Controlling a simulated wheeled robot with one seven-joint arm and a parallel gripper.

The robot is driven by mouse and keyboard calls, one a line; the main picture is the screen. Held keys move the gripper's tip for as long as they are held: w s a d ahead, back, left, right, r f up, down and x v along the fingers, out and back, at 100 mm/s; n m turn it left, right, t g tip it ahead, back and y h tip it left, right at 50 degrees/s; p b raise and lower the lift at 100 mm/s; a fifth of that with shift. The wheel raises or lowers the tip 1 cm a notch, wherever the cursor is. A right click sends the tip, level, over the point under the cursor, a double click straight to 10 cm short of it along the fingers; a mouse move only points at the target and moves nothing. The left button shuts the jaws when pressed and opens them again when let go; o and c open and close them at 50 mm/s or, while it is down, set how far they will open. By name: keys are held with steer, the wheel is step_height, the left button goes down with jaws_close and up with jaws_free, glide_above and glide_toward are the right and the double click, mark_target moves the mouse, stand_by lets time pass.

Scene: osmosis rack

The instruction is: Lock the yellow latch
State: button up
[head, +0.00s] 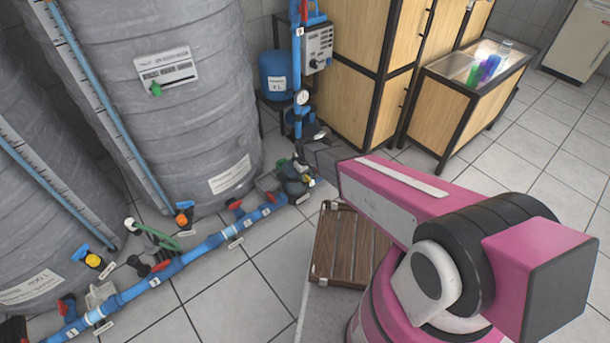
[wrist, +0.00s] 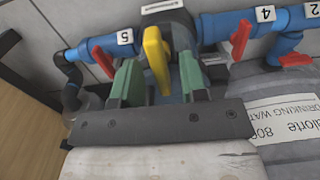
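The yellow latch (wrist: 157,58) shows in the wrist view as an upright, slightly tilted lever on a dark fitting in the blue pipe, between the labels 5 and 4. My gripper (wrist: 161,78) is open, with one green finger to the left of the latch and one to the right. The latch's lower part lies between the fingers, with a visible gap on each side; I cannot tell if either finger touches it. In the head view my arm reaches to the pump and pipe end, where the latch is too small to make out clearly.
Red valve handles (wrist: 103,61) and (wrist: 241,38) flank the latch on the blue pipe (wrist: 227,24).

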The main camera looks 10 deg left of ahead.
steer(key=shift+r, duration=0.1)
step_height(320, 180, up, 11)
steer(key=shift+f, duration=0.2)
stand_by(0.4)
stand_by(0.4)
steer(key=s+d+r+m, duration=0.3)
steer(key=d+r, duration=0.3)
steer(key=d, duration=0.6)
steer(key=s+d+r+m, duration=0.3)
steer(key=d+r, duration=0.4)
steer(key=d, duration=0.5)
steer(key=s+d+r+m, duration=0.3)
steer(key=s+d+r, duration=0.2)
steer(key=d, duration=0.7)
step_height(320, 180, up, 2)
steer(key=shift+r+m, duration=0.15)
steer(key=shift+m, duration=0.25)
steer(key=shift+o, duration=0.3)
steer(key=shift+s, duration=0.1)
